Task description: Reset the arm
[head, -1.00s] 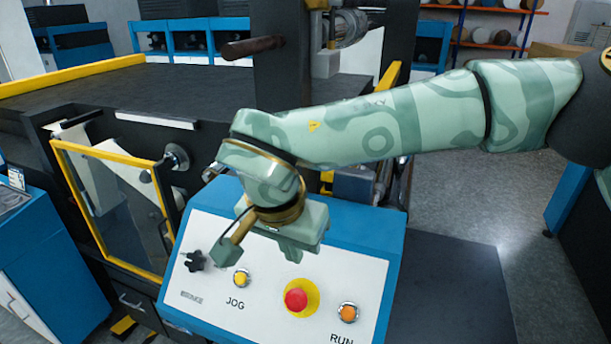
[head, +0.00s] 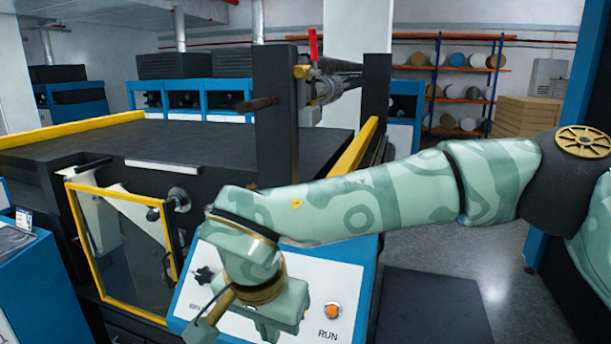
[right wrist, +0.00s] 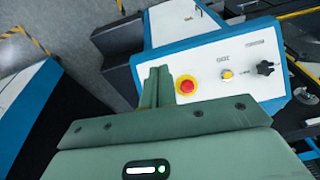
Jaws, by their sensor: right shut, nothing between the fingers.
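My right arm reaches in from the right in the head view, and its green gripper (head: 270,328) hangs low over the control panel (head: 352,283). The gripper hides part of the panel. In the right wrist view the two fingers (right wrist: 158,78) are together with nothing between them, close to the red button (right wrist: 186,87) in the picture. I cannot tell whether they touch the panel. A yellow button (right wrist: 227,74) and a black knob (right wrist: 265,68) are also on the panel there. The orange RUN button (head: 333,311) shows right of the gripper in the head view. My left gripper is out of view.
A dark machine bed (head: 140,135) with yellow edges lies behind the panel. A yellow-framed clear door (head: 120,250) stands at the left. Shelves with rolls (head: 455,90) and stacked boxes (head: 527,117) are at the back right. Grey floor (head: 505,285) is open at the right.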

